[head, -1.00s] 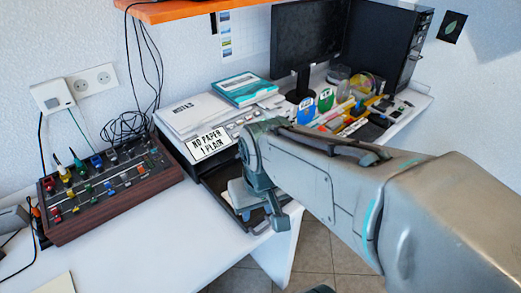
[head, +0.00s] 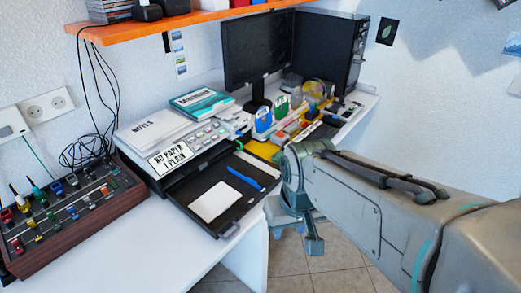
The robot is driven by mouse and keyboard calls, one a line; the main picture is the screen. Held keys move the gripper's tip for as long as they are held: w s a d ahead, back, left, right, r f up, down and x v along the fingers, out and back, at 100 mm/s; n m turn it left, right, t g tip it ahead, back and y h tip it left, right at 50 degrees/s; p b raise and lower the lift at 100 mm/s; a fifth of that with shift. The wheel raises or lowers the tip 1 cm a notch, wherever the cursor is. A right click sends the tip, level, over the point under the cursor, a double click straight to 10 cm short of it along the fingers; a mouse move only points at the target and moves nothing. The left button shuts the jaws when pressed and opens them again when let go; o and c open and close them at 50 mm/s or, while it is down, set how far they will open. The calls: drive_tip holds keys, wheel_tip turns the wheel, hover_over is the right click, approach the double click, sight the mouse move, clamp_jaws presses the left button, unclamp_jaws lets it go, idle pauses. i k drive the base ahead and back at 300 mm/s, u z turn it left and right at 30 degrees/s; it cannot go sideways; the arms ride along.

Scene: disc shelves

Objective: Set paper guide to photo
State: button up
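The printer (head: 150,150) stands on the white desk with its dark paper tray (head: 187,188) pulled out at the front. A blue piece (head: 246,178), which looks like the paper guide, lies across the tray. A small white sheet or pad (head: 214,202) lies in the tray to its left. A sign on the printer (head: 170,158) reads "NO PAPER 1 PLAIN". I cannot make out a photo mark in the tray. My gripper (head: 305,238) hangs to the right of the tray, apart from it, pointing down. Its finger gap is not clear, and I see nothing held.
Papers marked "NOTES" (head: 152,130) and a teal book (head: 200,101) lie on the printer. A mixer box (head: 72,218) with coloured knobs is at left. A monitor (head: 258,52) and cluttered items stand behind. Free floor (head: 335,258) lies below my gripper.

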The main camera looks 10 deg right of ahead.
sight(249, 180)
drive_tip(key=z, duration=0.2)
drive_tip(key=i, duration=0.55)
drive_tip(key=u, duration=2.2)
drive_tip(key=k, duration=0.6)
drive_tip(key=z, duration=1.4)
drive_tip(key=i, duration=0.5)
drive_tip(key=u, duration=0.05)
